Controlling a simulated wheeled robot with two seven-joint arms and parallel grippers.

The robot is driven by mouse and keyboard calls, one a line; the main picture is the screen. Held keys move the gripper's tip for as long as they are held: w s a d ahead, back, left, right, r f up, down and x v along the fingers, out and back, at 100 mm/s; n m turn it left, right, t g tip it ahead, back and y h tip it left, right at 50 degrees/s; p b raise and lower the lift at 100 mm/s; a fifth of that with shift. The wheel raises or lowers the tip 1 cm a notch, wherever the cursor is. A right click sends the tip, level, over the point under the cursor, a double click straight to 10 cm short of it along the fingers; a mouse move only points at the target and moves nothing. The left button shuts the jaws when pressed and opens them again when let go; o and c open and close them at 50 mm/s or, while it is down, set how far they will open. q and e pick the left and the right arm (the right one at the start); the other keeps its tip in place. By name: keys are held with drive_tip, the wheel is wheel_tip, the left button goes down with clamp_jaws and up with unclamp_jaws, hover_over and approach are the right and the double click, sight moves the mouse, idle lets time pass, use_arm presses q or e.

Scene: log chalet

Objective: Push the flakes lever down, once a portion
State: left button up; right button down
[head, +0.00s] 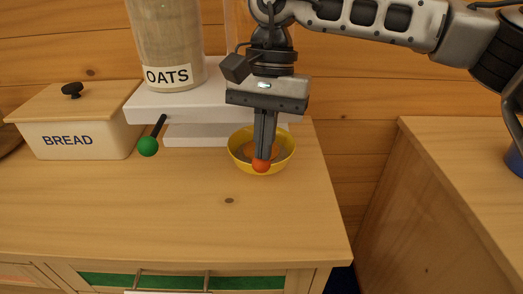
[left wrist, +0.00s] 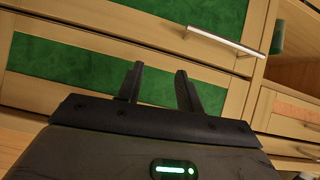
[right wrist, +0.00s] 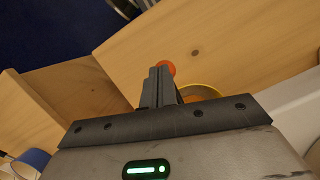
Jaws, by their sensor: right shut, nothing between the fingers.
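The flakes lever shows as an orange-red knob (head: 261,166) at the tip of my right gripper (head: 264,154). That gripper points down with its fingers together and nothing between them. The knob also shows just beyond the fingertips in the right wrist view (right wrist: 166,67). The gripper hides the lever's arm, and whether it touches the lever is unclear. A yellow bowl (head: 237,157) stands behind the knob, with something brownish inside that I cannot make out. My left gripper (left wrist: 160,84) is open and empty before green-fronted drawers (left wrist: 75,70).
The oats jar (head: 167,45) stands on a white stand (head: 185,104), with a green-knobbed lever (head: 148,146) at its front. A bread box (head: 75,125) is at the left. The counter's front is clear. A gap separates it from another wooden unit (head: 450,190) at the right.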

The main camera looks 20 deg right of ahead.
drive_tip(key=shift+w+d+r+p, duration=0.35)
drive_tip(key=shift+w+d, duration=0.1)
drive_tip(key=shift+w, duration=0.2)
drive_tip(key=shift+w+d+r+p, duration=0.2)
drive_tip(key=shift+w+d+p, duration=0.15)
drive_tip(key=shift+w, duration=0.25)
drive_tip(key=v, duration=1.2)
idle(0.5)
